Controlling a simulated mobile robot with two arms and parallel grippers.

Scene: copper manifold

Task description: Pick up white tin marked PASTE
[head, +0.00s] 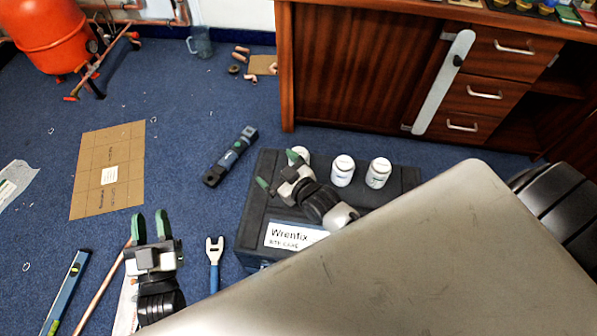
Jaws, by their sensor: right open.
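Three white tins stand on the dark toolbox lid (400,178). One tin (342,170) is in the middle and one tin (379,172) is to its right. The third tin (303,154) is mostly hidden behind my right gripper (278,170). The tin labels are too small to read, so I cannot tell which is marked PASTE. My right gripper is open over the left part of the lid, with nothing seen between its fingers. My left gripper (151,224) is open and empty above the floor, left of the toolbox.
The toolbox has a "Wrenfix" label (294,236). A blue-handled wrench (214,262), a blue-grey tool (230,156), a spirit level (66,293) and a cardboard sheet (108,170) lie on the blue carpet. A wooden cabinet (350,75) stands behind. A red tank (44,35) is at upper left.

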